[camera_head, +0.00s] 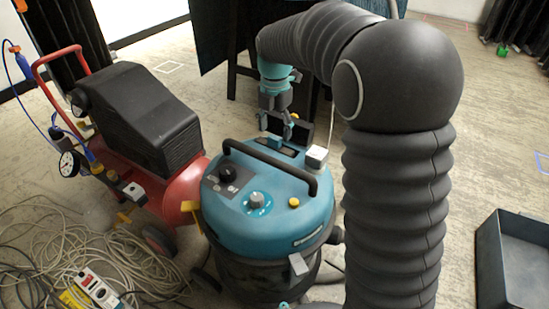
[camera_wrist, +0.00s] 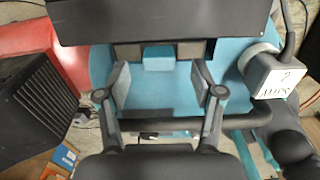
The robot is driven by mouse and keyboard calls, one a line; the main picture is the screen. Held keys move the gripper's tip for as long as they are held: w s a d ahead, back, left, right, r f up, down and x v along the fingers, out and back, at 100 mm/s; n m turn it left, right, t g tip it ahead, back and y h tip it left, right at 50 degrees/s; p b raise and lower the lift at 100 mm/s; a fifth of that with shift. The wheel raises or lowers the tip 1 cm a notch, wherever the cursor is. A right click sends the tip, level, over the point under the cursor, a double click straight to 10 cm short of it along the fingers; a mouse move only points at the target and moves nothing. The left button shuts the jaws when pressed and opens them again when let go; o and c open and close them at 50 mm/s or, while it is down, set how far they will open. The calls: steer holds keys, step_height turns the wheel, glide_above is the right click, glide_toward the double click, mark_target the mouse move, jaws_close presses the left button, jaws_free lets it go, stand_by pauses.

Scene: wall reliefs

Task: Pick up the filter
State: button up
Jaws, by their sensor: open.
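A small teal block (camera_wrist: 158,58) sits between brownish blocks in a slot at the back of the blue vacuum cleaner's top. It may be the filter, but I cannot tell for certain. It also shows as a small teal patch (camera_head: 274,143) below my gripper in the head view. My gripper (camera_wrist: 162,80) is open and empty, pointing down over the lid. In the wrist view its fingers stand apart, with the teal block beyond and between them. In the head view my gripper (camera_head: 275,125) hangs just above the slot.
The vacuum (camera_head: 265,215) has a black arched handle (camera_head: 275,165) in front of the slot. A white lettered box (camera_wrist: 275,75) with a cable stands right of the slot. A red compressor (camera_head: 185,190) stands left, cables (camera_head: 60,245) lie front left, and a dark tray (camera_head: 515,255) lies right.

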mark_target(274, 137)
step_height(274, 137, down, 4)
steer(key=shift+r+b, duration=0.2)
steer(key=shift+b, duration=0.1)
jaws_close()
steer(key=shift+r, duration=0.1)
